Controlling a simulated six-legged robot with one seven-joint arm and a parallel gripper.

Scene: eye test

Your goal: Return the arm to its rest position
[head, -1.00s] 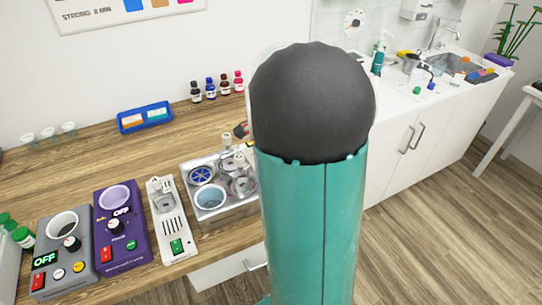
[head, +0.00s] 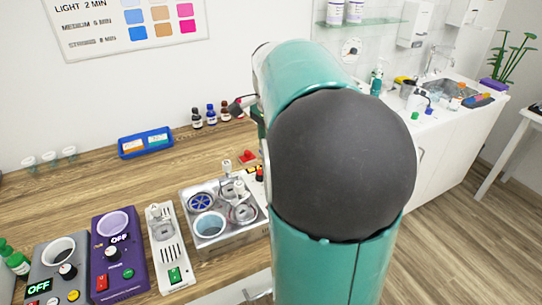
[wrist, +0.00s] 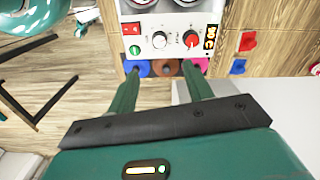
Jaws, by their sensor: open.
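My gripper (wrist: 162,76) shows in the wrist view with its two green fingers spread apart and nothing between them. Its fingertips point toward the front of a white control panel (wrist: 160,38) with knobs and red and green buttons. In the head view my teal arm (head: 310,75), with a dark rounded joint (head: 342,165), stands folded right of centre. The gripper does not show there.
A metal station with cups (head: 208,226), a white device (head: 166,247), a purple device (head: 118,256) and a grey device (head: 57,267) line the wooden counter. A blue tray (head: 146,143) and small bottles stand behind. A sink counter (head: 440,130) is right. Floor at lower right is clear.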

